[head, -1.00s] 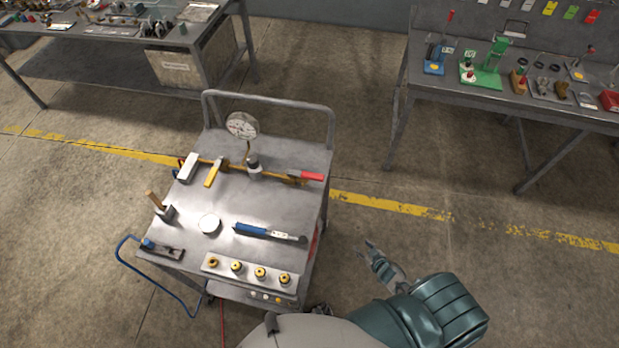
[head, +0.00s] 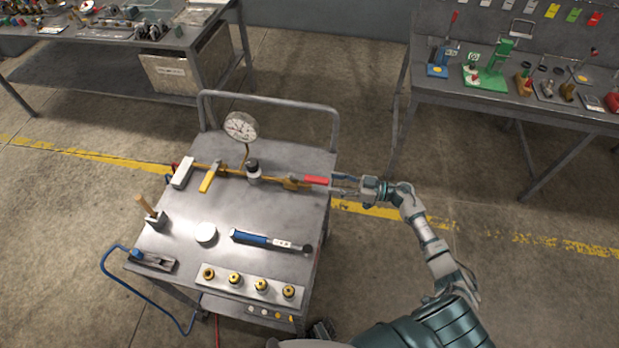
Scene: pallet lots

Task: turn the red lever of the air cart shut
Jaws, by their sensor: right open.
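The red lever (head: 316,181) sits at the right end of the brass pipe line on the air cart (head: 190,241). It points right, roughly in line with the pipe. My right gripper (head: 335,184) is at the lever's right end, over the cart's right edge, with its fingers spread open. One finger lies on the far side and one on the near side of the lever's tip; I cannot tell whether they touch it. A yellow lever (head: 207,181) stands farther left on the same pipe, angled across it.
A round gauge (head: 241,127) rises behind the pipe. A bench (head: 450,90) stands at the right back.

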